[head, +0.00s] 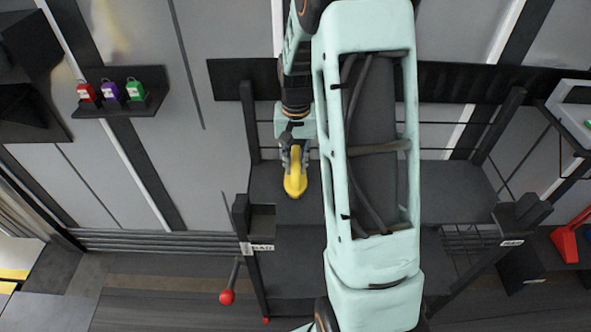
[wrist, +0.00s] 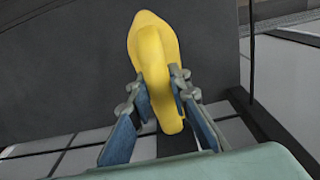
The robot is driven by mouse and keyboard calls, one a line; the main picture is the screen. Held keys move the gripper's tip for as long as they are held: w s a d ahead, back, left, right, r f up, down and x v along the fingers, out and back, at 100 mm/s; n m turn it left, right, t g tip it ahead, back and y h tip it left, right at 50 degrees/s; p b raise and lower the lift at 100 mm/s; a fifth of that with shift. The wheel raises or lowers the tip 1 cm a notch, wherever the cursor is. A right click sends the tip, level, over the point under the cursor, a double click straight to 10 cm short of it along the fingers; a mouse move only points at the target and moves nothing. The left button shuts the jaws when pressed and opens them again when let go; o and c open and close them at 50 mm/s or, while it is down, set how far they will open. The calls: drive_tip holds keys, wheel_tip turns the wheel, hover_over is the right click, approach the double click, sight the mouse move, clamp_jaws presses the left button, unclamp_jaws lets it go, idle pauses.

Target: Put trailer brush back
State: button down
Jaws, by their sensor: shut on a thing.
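The yellow trailer brush (head: 296,184) is in my gripper (head: 294,158), just left of my large pale arm link in the head view. In the wrist view the yellow brush (wrist: 152,55) stands between the two fingers of my gripper (wrist: 160,95), its rounded end pointing away. The fingers are shut on its near part. No bristles show in either view. In the head view it appears over the dark bench top (head: 265,183); I cannot tell whether it touches it. My arm hides the middle of the bench.
A labelled post (head: 262,247) and a lever with a red knob (head: 227,297) stand at the bench's left. Red, purple and green padlocks sit on a small wall shelf (head: 125,108). A red object (head: 565,245) is at the far right. The bench's right part (head: 455,195) looks bare.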

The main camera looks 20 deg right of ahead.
drive_tip(key=shift+f, duration=1.1)
drive_tip(key=shift+f, duration=0.25)
drive_tip(key=c, duration=1.8)
unclamp_jaws()
drive_tip(key=shift+r, duration=0.1)
wheel_tip(320, 180, up, 12)
drive_tip(key=shift+r+p, duration=0.2)
drive_tip(key=shift+p, duration=0.35)
drive_tip(key=shift+d, duration=0.1)
